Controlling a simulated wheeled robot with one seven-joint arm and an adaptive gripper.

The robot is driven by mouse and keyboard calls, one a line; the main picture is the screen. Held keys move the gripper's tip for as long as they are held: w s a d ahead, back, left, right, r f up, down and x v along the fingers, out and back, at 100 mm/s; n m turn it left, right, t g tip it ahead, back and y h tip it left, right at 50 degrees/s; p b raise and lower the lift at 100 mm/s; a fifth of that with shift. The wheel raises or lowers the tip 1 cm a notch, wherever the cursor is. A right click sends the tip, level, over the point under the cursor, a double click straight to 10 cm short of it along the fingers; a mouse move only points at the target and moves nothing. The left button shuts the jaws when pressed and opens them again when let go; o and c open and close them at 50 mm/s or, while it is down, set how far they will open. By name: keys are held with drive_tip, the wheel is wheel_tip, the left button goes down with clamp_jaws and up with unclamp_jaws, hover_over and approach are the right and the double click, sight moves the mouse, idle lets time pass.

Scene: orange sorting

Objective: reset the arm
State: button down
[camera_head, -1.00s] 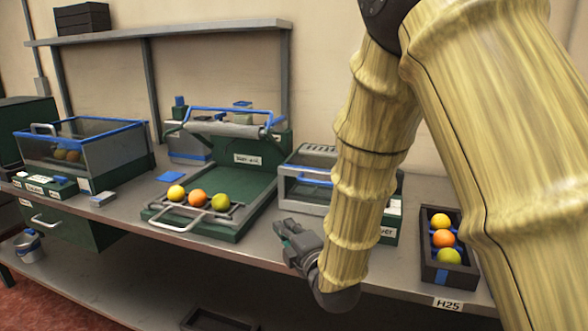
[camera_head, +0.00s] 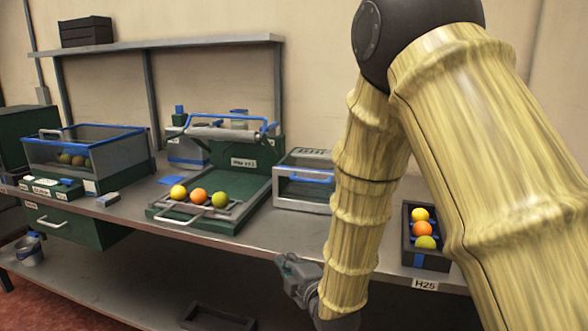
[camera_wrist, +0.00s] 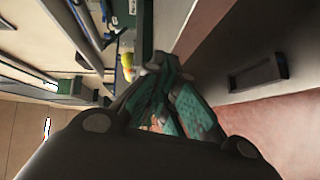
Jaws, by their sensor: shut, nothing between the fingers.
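My gripper (camera_head: 291,272) is at the lower middle of the head view, in front of the bench's front edge and lower than the bench top. It is shut and empty. In the wrist view its fingers (camera_wrist: 165,98) are together, with nothing seen between them. My arm, in a yellow ribbed cover, hangs down on the right side of the head view and hides part of the bench.
The bench (camera_head: 260,240) holds a green tray machine (camera_head: 255,205) with three fruits, a clear blue-rimmed bin (camera_head: 115,160), a grey crate (camera_head: 300,200) and a dark box (camera_head: 433,262) of three fruits labelled H25. A dark tray (camera_head: 215,320) lies below.

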drive_tip(key=s+d+f+m+g+h, duration=0.1)
drive_tip(key=s+d+f+m+g, duration=0.15)
drive_tip(key=f, duration=0.45)
drive_tip(key=s+d+f+m+g+h, duration=0.1)
drive_tip(key=s+d+f+m+h, duration=0.2)
drive_tip(key=f, duration=0.5)
drive_tip(key=s+d+f+m+g, duration=0.25)
drive_tip(key=s+d+f, duration=0.2)
drive_tip(key=f, duration=0.25)
drive_tip(key=s+d+f+m+g+h, duration=0.15)
drive_tip(key=s+d+f+m, duration=0.25)
drive_tip(key=s+f, duration=0.4)
drive_tip(key=s+d+f+m+g+h, duration=0.1)
drive_tip(key=s+d+f+m+g, duration=0.3)
drive_tip(key=s+f, duration=0.35)
drive_tip(key=s+d+f+m+g, duration=0.2)
drive_tip(key=s+d+f+m, duration=0.1)
drive_tip(key=s, duration=0.6)
drive_tip(key=s+d+f+m+g, duration=0.1)
drive_tip(key=s+d+f+m, duration=0.15)
drive_tip(key=s, duration=0.55)
wheel_tip(320, 180, up, 16)
drive_tip(key=p, duration=1.5)
drive_tip(key=shift+d+h+p, duration=0.3)
drive_tip(key=shift+h, duration=0.05)
